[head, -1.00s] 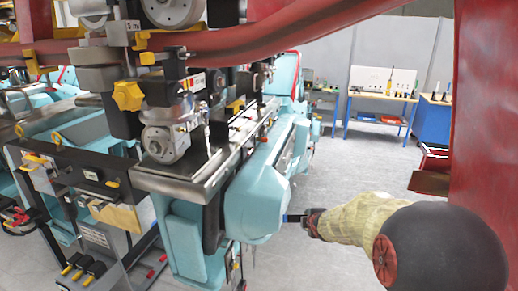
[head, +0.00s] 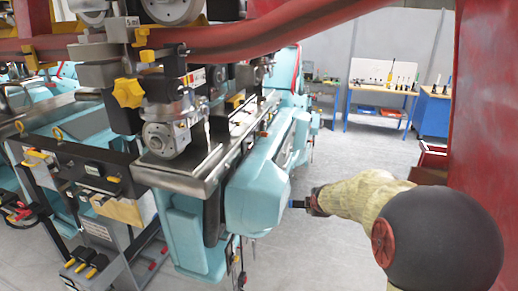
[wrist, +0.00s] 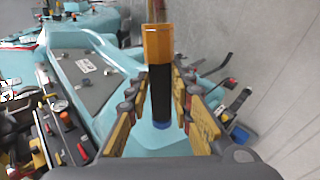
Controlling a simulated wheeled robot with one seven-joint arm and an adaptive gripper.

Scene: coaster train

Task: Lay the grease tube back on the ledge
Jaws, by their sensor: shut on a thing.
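The grease tube (wrist: 160,92) is in the wrist view, between my gripper's fingers. It has a black body, an orange-yellow upper part and a blue end. My gripper (wrist: 163,112) is shut on it, with yellow finger pads on both sides. In the head view my gripper (head: 301,204) is small and low, beside the rounded teal end of a train car, and a bit of blue shows at its tip. A dark metal ledge (head: 180,181) runs along the car, up and left of my gripper. I cannot tell whether this is the tube's ledge.
The teal car body (head: 258,203) stands close to the left of my gripper. A red rail (head: 250,38) crosses above, and a red post (head: 480,130) stands at right. Grey floor (head: 360,150) is open behind the arm. A blue-legged workbench (head: 380,90) stands far back.

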